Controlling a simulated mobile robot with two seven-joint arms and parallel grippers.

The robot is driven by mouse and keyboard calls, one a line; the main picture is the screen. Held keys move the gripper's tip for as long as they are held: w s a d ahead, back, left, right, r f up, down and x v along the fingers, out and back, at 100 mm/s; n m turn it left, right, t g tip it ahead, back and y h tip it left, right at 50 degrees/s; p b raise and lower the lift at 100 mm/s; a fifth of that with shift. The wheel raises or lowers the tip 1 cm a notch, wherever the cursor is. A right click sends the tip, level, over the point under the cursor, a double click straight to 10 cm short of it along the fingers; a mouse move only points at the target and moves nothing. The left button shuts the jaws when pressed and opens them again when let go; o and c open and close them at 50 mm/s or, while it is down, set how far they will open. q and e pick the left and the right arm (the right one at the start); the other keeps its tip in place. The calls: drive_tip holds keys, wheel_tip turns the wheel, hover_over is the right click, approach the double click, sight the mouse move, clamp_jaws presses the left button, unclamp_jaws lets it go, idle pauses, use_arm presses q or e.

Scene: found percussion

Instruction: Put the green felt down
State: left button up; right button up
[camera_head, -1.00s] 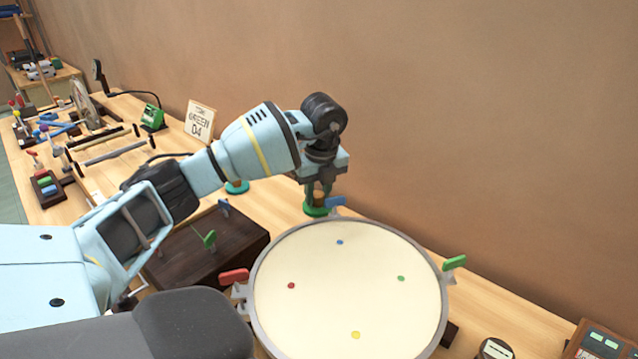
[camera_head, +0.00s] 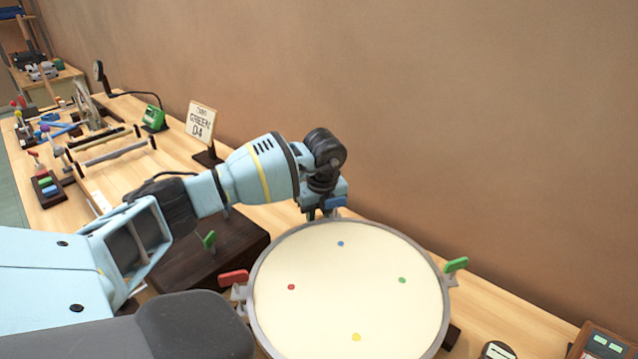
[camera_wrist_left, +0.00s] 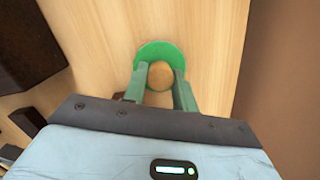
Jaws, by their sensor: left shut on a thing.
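The green felt is a round green disc (camera_wrist_left: 150,50) with a wooden knob (camera_wrist_left: 160,76) on top. It shows in the left wrist view, over bare table top. My left gripper (camera_wrist_left: 160,86) is shut on the knob, one finger on each side. I cannot tell whether the disc touches the table. In the head view my left gripper (camera_head: 322,212) is low behind the drum's far rim, near a blue key (camera_head: 335,202). The felt is hidden there. My right gripper is not in view.
A round drum (camera_head: 345,285) with coloured dots fills the front middle. Red (camera_head: 233,277) and green (camera_head: 456,264) keys stand on its rim. A dark wooden box (camera_head: 215,250) is to its left. A sign (camera_head: 200,121) reads GREEN D4. The wall is close behind.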

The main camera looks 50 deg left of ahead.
use_arm(q)
drive_tip(key=shift+f, duration=0.2)
drive_tip(key=o, duration=1)
drive_tip(key=shift+c, duration=0.2)
drive_tip(key=shift+r, duration=0.2)
wheel_tip(320, 180, up, 12)
drive_tip(key=d+p, duration=0.1)
drive_tip(key=shift+s+d, duration=0.2)
drive_tip(key=shift+d, duration=0.05)
